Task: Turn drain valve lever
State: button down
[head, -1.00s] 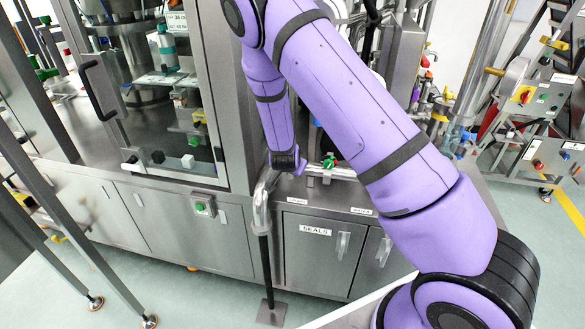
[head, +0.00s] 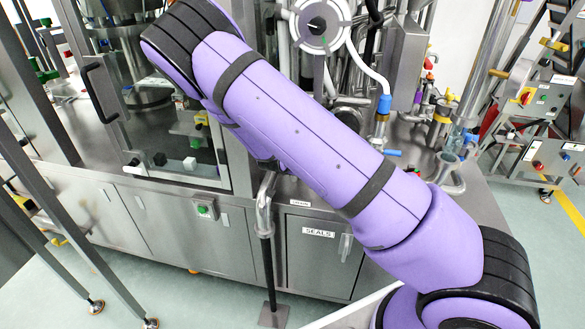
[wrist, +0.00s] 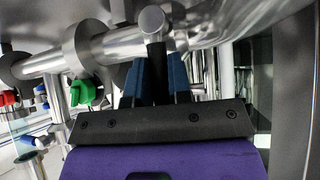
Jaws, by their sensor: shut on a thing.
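In the wrist view my gripper (wrist: 156,84) has blue fingers on either side of a dark, narrow shaft with a bright rounded metal end. I take this to be the drain valve lever (wrist: 152,24). The fingers are shut on the shaft, and the metal end stands out beyond them, in front of a shiny horizontal pipe (wrist: 110,45). Where the lever joins its valve is not clear. In the head view my arm covers the gripper and lever, near the top of a bent steel drain pipe (head: 264,212).
A green valve handle (wrist: 82,93) hangs from the pipe left of my gripper, with red and blue fittings farther left. In the head view, a steel cabinet marked SEALS (head: 322,250) and a glazed machine enclosure (head: 170,140) stand close to my arm.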

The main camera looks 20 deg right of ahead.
jog(key=c, duration=1.1)
grip_release()
jog(key=shift+o, duration=0.2)
jog(key=v, duration=1)
jog(key=shift+s+a+r, duration=0.2)
jog(key=shift+a+r, duration=0.05)
jog(key=shift+s, duration=0.1)
